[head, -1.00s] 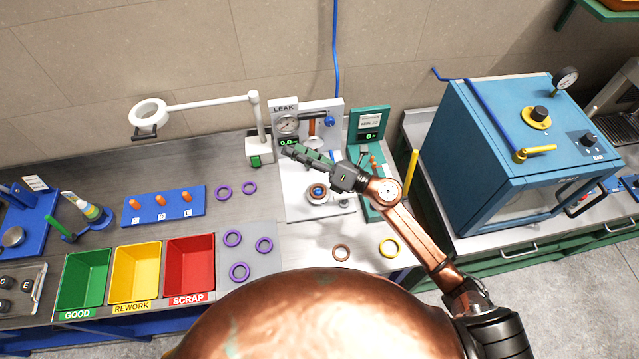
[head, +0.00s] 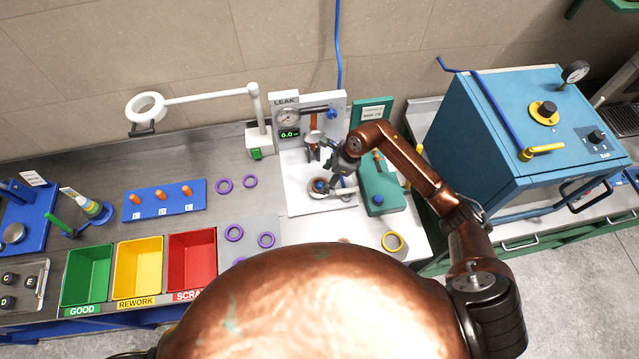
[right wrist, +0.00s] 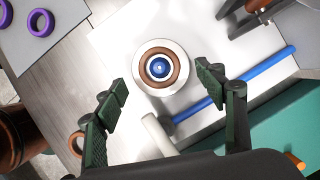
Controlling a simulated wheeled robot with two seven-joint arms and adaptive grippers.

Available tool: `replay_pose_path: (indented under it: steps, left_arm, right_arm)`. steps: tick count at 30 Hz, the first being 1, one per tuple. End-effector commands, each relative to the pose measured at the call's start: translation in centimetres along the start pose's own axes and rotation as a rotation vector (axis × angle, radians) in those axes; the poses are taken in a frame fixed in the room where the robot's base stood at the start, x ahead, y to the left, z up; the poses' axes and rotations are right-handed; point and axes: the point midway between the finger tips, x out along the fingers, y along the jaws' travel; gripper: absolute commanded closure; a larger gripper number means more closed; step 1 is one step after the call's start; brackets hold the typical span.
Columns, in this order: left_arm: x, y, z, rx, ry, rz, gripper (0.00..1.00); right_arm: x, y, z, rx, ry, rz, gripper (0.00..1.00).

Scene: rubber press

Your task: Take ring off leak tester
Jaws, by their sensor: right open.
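The leak tester (head: 291,180) is a white plate with an upright back panel labelled LEAK, a gauge and a green display. A brown ring (right wrist: 158,49) sits on its round seat, around a blue centre plug (right wrist: 159,67). The ring (head: 311,187) also shows in the head view, on the plate below my right gripper. My right gripper (head: 327,155) is above the tester, pointing down. In the right wrist view its open fingers (right wrist: 161,78) are spread to either side of the seat's near edge, with nothing between them. My left gripper is not in view.
A blue bar (right wrist: 235,90) lies beside the seat. A green device (head: 379,185) stands to the right of the tester. Purple rings (head: 234,233) and green, yellow and red bins (head: 139,268) are at left.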

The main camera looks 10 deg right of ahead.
Motion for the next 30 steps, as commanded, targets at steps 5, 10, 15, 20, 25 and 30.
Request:
replay_pose_path:
  steps: [5,10,15,20,25,30]
  left_arm:
    - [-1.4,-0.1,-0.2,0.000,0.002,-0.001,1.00]
    - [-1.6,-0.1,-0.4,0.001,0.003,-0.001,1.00]
    - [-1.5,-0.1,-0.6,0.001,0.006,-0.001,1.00]
    - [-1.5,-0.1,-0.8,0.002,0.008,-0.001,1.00]
    - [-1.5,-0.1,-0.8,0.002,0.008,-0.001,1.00]
    - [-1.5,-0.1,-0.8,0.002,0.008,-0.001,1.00]
  right_arm:
    - [2.5,0.2,0.1,0.002,-0.003,0.004,0.36]
    - [3.7,0.1,0.0,-0.001,-0.003,0.001,0.36]
    - [3.8,0.1,0.0,-0.003,-0.002,0.002,0.36]
    - [3.8,0.1,0.0,-0.003,-0.002,0.002,0.45]
    - [3.8,0.1,0.0,-0.003,-0.002,0.002,0.57]
    - [3.7,0.1,0.0,-0.003,-0.002,0.002,0.69]
